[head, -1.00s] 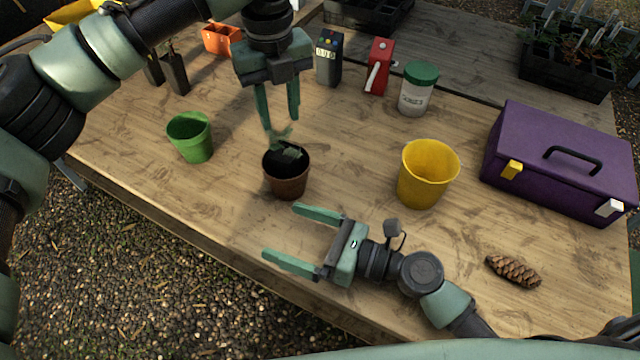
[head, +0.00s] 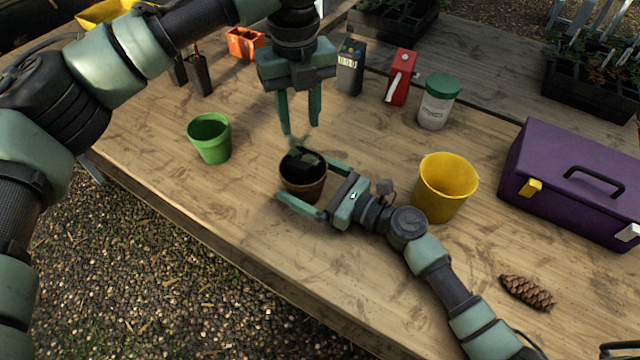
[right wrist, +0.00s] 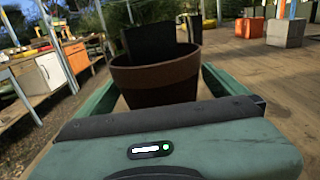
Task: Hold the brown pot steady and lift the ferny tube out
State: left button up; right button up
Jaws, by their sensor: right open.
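The brown pot (head: 304,190) stands upright on the table. A dark tube (right wrist: 157,43) rises from inside the pot in the right wrist view; in the head view a small green fern (head: 306,155) shows at the pot's mouth. My left gripper (head: 302,128) points down just above the fern, its fingers apart and empty. My right gripper (head: 308,182) is open, with one finger on each side of the pot; it also shows in the right wrist view. I cannot tell whether its fingers touch the pot. The tube's lower part is hidden in the pot.
A green pot (head: 211,150) stands to the left and a yellow pot (head: 443,198) to the right. The table's front edge is near.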

aim_at(302, 157)
jog(key=shift+w+a, duration=0.15)
jog(key=shift+a, duration=0.1)
jog(key=c, duration=1.3)
pick_arm(q)
jog(key=shift+o, duration=2.2)
notch_tip(302, 157, down, 11)
jog(key=n, duration=0.7)
jog(key=shift+f+n, duration=0.1)
jog(key=shift+n, duration=0.3)
